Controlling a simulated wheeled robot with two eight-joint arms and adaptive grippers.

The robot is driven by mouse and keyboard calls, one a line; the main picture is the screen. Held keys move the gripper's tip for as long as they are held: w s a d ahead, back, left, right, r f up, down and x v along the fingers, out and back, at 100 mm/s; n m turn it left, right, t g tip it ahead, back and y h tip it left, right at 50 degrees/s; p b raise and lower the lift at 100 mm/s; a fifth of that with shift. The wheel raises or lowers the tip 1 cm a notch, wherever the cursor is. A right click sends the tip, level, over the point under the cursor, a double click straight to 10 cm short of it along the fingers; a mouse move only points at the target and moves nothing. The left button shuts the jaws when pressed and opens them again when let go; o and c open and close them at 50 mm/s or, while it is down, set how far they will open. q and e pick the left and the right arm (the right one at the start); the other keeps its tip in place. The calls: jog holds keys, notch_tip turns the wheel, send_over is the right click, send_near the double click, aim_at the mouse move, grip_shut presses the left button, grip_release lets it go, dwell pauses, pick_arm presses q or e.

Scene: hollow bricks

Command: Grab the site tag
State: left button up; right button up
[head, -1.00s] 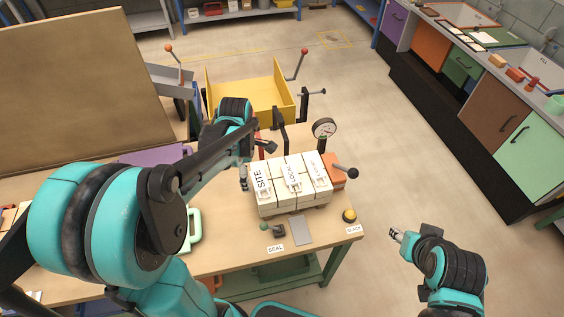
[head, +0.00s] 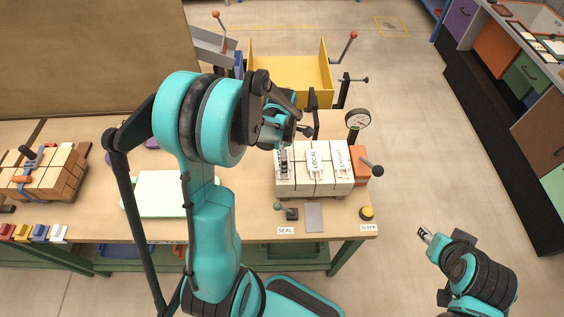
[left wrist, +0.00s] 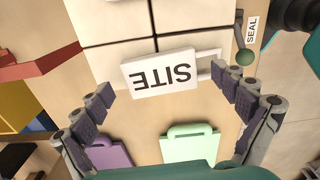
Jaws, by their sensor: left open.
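The site tag (left wrist: 160,75) is a white plate reading SITE, upside down in the left wrist view. It lies against the white brick stack (left wrist: 112,28), with a white loop at its right end. My left gripper (left wrist: 167,96) is open, its dark fingers on either side of the tag and apart from it. In the head view my left gripper (head: 284,160) is over the left end of the brick stack (head: 325,183) and hides most of the tag. Two similar tags, the LOCAL tag (head: 315,160) and another (head: 341,160), sit to its right. My right gripper (head: 424,232) is off the table, its fingers too small to judge.
A pressure gauge (head: 357,120) and an orange block (head: 360,165) with a black-knobbed lever stand right of the stack. A green-knobbed lever (head: 286,211) by the SEAL label and a yellow button (head: 367,212) are in front. A yellow bin (head: 290,80) stands behind.

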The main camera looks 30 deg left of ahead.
pick_arm(q)
jog(key=c, duration=1.3)
jog(key=shift+o, duration=0.2)
jog(key=shift+r, duration=0.1)
